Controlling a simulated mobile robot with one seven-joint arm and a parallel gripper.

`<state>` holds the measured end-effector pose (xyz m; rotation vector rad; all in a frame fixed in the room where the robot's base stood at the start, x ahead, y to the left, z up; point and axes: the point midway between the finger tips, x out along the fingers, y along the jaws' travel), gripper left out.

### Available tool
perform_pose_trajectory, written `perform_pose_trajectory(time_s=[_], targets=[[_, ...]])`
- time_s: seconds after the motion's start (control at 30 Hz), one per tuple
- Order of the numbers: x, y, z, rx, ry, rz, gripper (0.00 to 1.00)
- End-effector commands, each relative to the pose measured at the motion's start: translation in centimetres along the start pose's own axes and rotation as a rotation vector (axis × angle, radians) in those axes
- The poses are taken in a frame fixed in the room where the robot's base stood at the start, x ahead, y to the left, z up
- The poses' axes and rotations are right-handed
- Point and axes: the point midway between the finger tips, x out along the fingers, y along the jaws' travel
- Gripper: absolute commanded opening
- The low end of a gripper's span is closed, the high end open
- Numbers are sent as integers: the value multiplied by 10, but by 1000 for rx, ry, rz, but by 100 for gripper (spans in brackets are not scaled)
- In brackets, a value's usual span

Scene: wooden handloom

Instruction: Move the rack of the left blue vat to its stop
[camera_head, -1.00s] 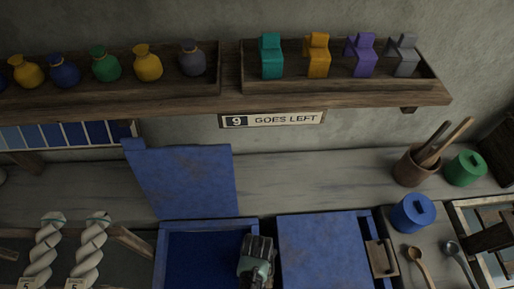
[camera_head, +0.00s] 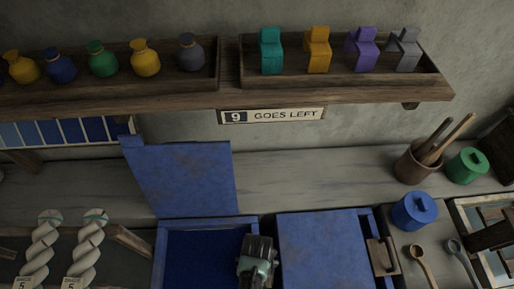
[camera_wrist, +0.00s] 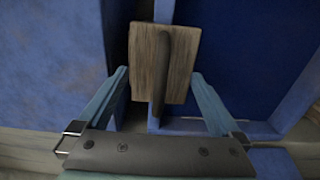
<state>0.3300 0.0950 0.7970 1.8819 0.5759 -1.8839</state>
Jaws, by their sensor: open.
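The left blue vat (camera_head: 163,255) stands open, with its blue lid (camera_head: 183,178) tilted up behind it and dark blue inside. My gripper (camera_head: 256,270) is over the vat's right wall, beside the neighbouring vat. In the wrist view, a wooden block with a dark upright handle (camera_wrist: 163,70), seemingly the rack's grip, sits at the vat's wall. My gripper (camera_wrist: 160,76) is open, with one finger on each side of the block and visible gaps. In the head view my gripper hides this block. The rack below it cannot be made out.
A second blue vat with a shut lid (camera_head: 322,250) stands close on the right, with a similar wooden block (camera_head: 382,256) at its right side. A blue jar (camera_head: 414,211) and spoons (camera_head: 424,262) lie beyond. A shelf (camera_head: 230,98) with a sign (camera_head: 272,116) hangs above.

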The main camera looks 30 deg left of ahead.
Motion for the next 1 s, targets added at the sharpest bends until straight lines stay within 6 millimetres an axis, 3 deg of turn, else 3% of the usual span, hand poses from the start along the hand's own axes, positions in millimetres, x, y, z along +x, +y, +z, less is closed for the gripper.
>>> perform_pose_trajectory(time_s=[0.27, 0.77, 1.0], targets=[[-10, 0, -1, 0, 1, 0, 100], [-70, 0, 0, 0, 1, 0, 100], [-70, 0, 0, 0, 1, 0, 100]])
